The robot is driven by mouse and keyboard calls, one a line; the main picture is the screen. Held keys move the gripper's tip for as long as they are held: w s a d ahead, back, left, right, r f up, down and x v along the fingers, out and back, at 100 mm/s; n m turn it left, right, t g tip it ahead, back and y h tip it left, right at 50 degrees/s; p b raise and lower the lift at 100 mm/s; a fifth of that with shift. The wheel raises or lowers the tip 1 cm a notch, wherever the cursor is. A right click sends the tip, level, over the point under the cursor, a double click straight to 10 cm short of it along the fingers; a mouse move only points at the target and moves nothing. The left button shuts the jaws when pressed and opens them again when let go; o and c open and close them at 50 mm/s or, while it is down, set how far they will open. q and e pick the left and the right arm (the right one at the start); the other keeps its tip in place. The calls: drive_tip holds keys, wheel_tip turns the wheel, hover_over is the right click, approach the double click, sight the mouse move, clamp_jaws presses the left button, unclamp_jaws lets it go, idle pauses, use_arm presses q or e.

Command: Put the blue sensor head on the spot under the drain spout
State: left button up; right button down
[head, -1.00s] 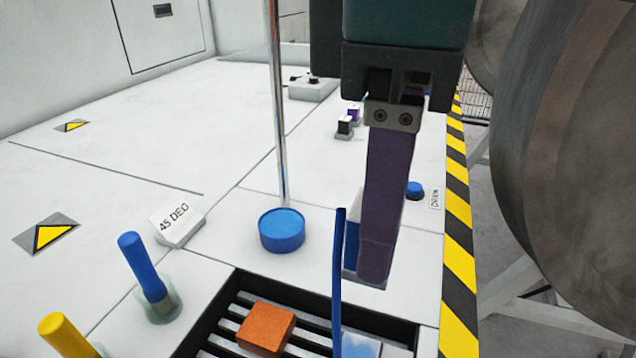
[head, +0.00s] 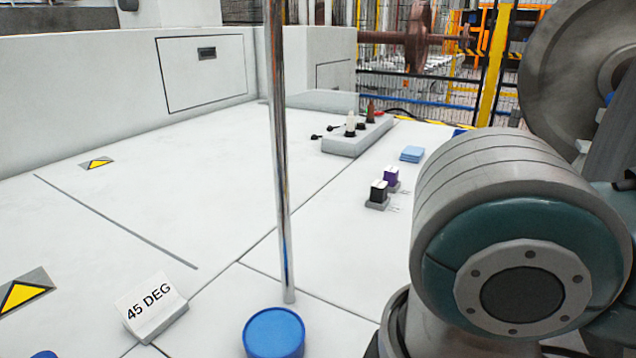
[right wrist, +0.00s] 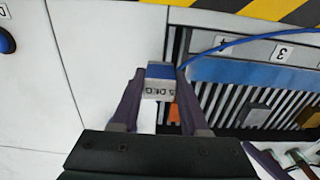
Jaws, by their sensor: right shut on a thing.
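In the right wrist view my right gripper (right wrist: 160,108) has its two purple fingers on either side of the blue sensor head (right wrist: 160,71), shut on it. The sensor head has a blue part and a pale face with dark lettering that ends in "DEG". A thin blue cable (right wrist: 230,45) runs near it toward the right. A round blue piece (right wrist: 5,40) beside a partly cut-off label shows at the left edge. I cannot make out the drain spout or the spot under it. My left gripper is in neither current view.
In the head view a chrome pole (head: 279,180) stands behind a blue round cap (head: 274,333). A "45 DEG" block (head: 152,308) is to its left. Black (head: 377,194) and purple (head: 391,178) blocks stand farther back. A slotted tray (right wrist: 250,105) lies beside my right gripper.

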drive_tip(key=w+d, duration=0.1)
drive_tip(key=w, duration=0.1)
drive_tip(key=w+d, duration=0.2)
drive_tip(key=w+d+b, duration=0.1)
drive_tip(key=w, duration=0.1)
drive_tip(key=shift+w+d, duration=0.3)
drive_tip(key=shift+w, duration=0.1)
drive_tip(key=f, duration=0.1)
drive_tip(key=f+b, duration=0.1)
drive_tip(key=f, duration=0.1)
drive_tip(key=shift+w+d, duration=0.25)
drive_tip(key=shift+w, duration=0.1)
drive_tip(key=shift+f, duration=0.2)
drive_tip(key=shift+f, duration=0.15)
drive_tip(key=shift+c, duration=2)
unclamp_jaws()
